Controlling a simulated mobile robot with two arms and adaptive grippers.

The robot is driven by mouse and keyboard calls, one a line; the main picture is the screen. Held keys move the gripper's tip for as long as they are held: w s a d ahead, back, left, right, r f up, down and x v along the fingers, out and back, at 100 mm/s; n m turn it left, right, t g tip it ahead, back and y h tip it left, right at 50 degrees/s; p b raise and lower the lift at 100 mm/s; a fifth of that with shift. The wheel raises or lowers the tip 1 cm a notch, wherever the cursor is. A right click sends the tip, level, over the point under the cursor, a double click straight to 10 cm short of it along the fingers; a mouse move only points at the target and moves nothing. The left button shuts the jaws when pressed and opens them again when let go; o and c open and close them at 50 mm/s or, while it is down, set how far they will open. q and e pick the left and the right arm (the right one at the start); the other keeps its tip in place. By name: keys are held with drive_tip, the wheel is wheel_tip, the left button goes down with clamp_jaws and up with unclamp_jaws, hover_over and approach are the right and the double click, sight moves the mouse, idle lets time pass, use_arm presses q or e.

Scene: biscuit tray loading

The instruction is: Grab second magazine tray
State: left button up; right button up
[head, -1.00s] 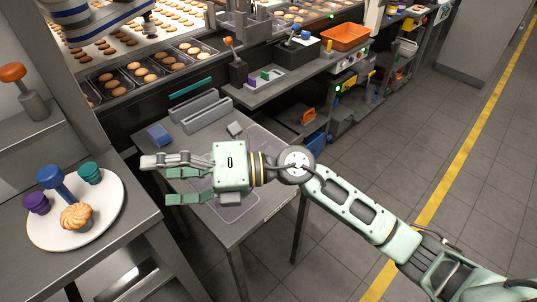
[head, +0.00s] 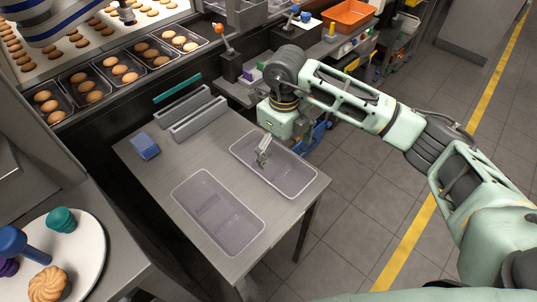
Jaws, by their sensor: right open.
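Two empty, clear, rectangular trays lie on the grey metal table. The near tray (head: 219,232) is at the front middle, and the far tray (head: 298,180) is to its upper right, along the table's right side. My right gripper (head: 262,158) is over the left part of the far tray, pointing down, with its fingers overlapping the tray in the picture. It is open and holds nothing I can see. I cannot tell whether the fingers touch the tray. My left gripper is not in view.
A blue block (head: 145,146) and two long grey bars (head: 198,119) lie on the table (head: 178,172). Biscuit-filled trays (head: 122,73) line the conveyor behind. The table's middle is clear.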

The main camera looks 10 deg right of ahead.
sight(282, 170)
drive_tip(key=shift+s+f, duration=0.7)
drive_tip(key=shift+f, duration=0.05)
drive_tip(key=f, duration=0.1)
drive_tip(key=f+p, duration=0.1)
drive_tip(key=shift+s+f+p, duration=0.2)
drive_tip(key=shift+f+p, duration=0.1)
wheel_tip(282, 170, down, 2)
drive_tip(key=shift+w+f, duration=0.1)
drive_tip(key=shift+f, duration=0.15)
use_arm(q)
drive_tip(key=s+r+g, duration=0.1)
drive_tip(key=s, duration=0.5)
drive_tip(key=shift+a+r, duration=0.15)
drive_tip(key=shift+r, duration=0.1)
use_arm(e)
drive_tip(key=c, duration=0.8)
